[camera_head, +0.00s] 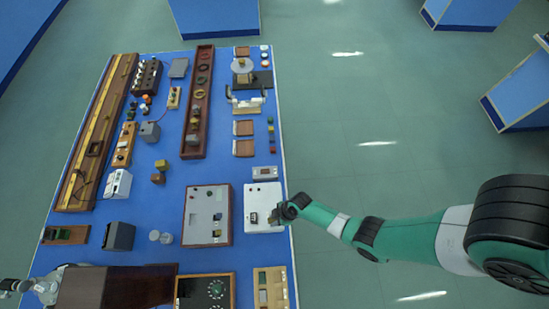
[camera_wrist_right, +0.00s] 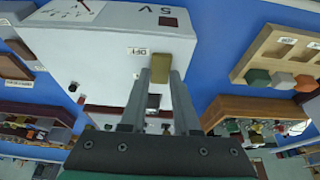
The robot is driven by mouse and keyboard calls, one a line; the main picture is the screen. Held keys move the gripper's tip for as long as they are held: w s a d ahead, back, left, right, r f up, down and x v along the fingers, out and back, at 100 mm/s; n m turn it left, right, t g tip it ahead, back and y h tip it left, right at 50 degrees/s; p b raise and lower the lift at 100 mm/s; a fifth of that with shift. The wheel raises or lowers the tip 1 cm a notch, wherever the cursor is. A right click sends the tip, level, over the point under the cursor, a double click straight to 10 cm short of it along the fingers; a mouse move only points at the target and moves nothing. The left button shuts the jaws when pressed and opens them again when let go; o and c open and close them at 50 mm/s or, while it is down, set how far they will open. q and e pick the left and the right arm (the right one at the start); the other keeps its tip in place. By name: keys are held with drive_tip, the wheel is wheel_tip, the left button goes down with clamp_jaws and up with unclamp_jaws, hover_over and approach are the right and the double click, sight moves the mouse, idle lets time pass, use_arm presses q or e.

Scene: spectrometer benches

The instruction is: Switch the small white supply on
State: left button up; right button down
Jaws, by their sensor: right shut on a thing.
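The small white supply (camera_head: 257,217) is a white box near the right edge of the blue bench in the head view. In the right wrist view its white casing (camera_wrist_right: 95,50) fills the upper left, with a "5V" mark, a dial and a small label that seems to read "OFF". A brass-coloured switch piece (camera_wrist_right: 153,66) stands out from it. My right gripper (camera_head: 279,213) is at the supply's right side. Its fingers (camera_wrist_right: 156,92) are shut on the brass piece. My left gripper (camera_head: 66,276) is at the lower left, partly hidden, and its jaws are unclear.
A larger white panel (camera_head: 207,224) in a wooden frame stands just left of the supply. A small grey meter (camera_head: 265,173) lies behind it and a wooden board (camera_head: 284,289) in front. A dark brown box (camera_head: 130,287) stands at the lower left.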

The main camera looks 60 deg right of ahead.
drive_tip(key=shift+w+a+r+g+h, duration=0.15)
drive_tip(key=shift+w+g+h, duration=0.3)
drive_tip(key=shift+g, duration=0.45)
drive_tip(key=shift+s+g+h+p, duration=0.1)
drive_tip(key=shift+g+h+p, duration=0.25)
drive_tip(key=shift+g, duration=0.05)
drive_tip(key=c, duration=0.6)
unclamp_jaws()
drive_tip(key=shift+c, duration=0.2)
